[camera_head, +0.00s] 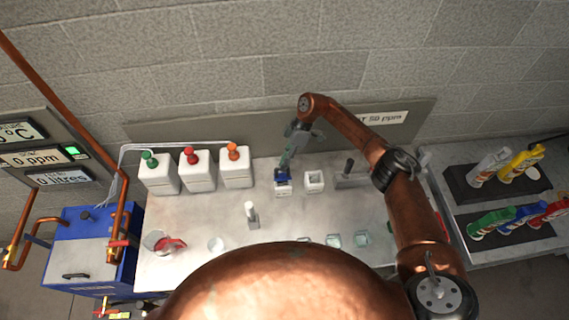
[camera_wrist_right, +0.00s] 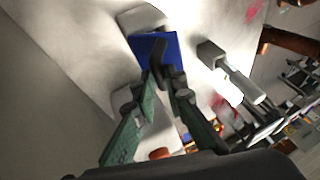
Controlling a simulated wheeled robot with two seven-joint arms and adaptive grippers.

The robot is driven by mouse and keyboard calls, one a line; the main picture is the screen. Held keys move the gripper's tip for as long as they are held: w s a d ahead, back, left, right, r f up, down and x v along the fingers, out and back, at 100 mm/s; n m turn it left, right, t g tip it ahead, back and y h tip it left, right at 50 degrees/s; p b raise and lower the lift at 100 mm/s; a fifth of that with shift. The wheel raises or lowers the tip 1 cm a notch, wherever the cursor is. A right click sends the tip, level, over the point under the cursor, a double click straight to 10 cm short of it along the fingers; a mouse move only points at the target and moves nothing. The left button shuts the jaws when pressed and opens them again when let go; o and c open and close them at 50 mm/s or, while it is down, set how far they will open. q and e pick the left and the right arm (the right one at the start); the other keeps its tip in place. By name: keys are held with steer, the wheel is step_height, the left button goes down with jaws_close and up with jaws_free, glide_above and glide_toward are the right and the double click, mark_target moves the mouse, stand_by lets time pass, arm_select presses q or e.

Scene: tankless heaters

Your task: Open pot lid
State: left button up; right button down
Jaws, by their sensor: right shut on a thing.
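A blue square lid (camera_head: 282,175) with a dark handle is at a small white pot (camera_head: 283,189) near the middle of the bench. My right gripper (camera_head: 285,163) comes from above and is shut on the lid's handle. In the right wrist view, the blue lid (camera_wrist_right: 143,42) lies just beyond the fingertips of my right gripper (camera_wrist_right: 165,78), and a white rounded block (camera_wrist_right: 142,17) shows behind it. I cannot tell whether the lid rests on the pot or is slightly raised. My left gripper is not in view.
A similar open white pot (camera_head: 314,180) stands just right. White bottles with green, red and orange caps (camera_head: 197,170) stand at the back left. A white-topped bottle (camera_head: 251,214) stands in front. Glass dishes (camera_head: 334,240) lie near the front edge.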

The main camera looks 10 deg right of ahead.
steer(key=shift+w+f, duration=0.1)
steer(key=shift+f, duration=0.05)
steer(key=c, duration=2)
jaws_free()
steer(key=shift+o, duration=0.2)
steer(key=shift+w, duration=0.1)
steer(key=v, duration=1.2)
